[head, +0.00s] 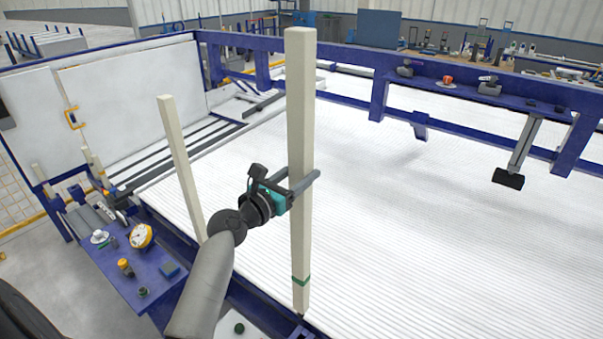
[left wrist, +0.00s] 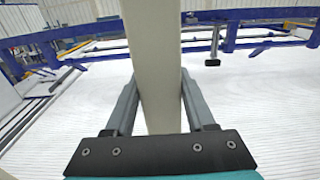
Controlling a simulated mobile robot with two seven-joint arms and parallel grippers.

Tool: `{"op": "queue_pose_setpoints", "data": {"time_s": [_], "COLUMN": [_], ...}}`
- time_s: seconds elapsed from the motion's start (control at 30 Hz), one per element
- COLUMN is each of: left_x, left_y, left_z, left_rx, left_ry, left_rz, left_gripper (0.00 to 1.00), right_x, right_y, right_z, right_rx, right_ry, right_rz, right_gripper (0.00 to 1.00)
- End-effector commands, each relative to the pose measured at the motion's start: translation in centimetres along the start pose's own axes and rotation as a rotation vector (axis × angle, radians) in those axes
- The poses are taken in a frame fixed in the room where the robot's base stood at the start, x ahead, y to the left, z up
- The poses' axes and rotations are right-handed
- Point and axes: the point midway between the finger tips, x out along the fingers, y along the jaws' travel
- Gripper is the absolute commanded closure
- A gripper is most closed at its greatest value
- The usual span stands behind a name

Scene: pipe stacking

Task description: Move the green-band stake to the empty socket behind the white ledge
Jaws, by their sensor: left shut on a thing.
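The green-band stake (head: 302,120) is a tall pale square post, upright in the head view, with a green band (head: 301,281) near its lower end. My left gripper (head: 303,182) is shut around its middle. In the left wrist view the stake (left wrist: 155,60) stands between the two fingers. Its foot shows near the blue front rail of the bed; I cannot tell whether it touches the rail or sits in a socket. I cannot make out the empty socket or clearly identify the white ledge. My right gripper is not in view.
Another pale stake (head: 181,165) stands to the left, beside my left arm. A blue side table (head: 150,290) with small tools and a round gauge (head: 141,236) is at lower left. The wide white ribbed bed (head: 420,230) is clear; a blue beam (head: 345,58) crosses behind it.

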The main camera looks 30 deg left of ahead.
Motion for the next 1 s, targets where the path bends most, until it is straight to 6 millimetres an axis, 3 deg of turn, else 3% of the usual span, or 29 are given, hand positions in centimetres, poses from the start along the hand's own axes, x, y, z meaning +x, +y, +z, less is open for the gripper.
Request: {"op": "queue_pose_setpoints", "data": {"time_s": [0.17, 0.33, 1.0], "left_x": [0.0, 0.0, 0.1], "left_y": [0.1, 0.1, 0.1], "left_z": [-0.4, -2.3, -9.1], "left_rx": [0.000, 0.000, 0.002], "left_ry": [-0.007, -0.004, -0.008], "left_rz": [0.002, 0.003, 0.002], "left_gripper": [1.00, 1.00, 1.00], "right_x": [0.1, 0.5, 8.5], "right_y": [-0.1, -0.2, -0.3], "right_z": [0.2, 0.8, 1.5], "right_rx": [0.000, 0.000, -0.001], "right_ry": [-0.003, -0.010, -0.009], "right_rz": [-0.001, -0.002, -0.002], "right_gripper": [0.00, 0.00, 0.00]}}
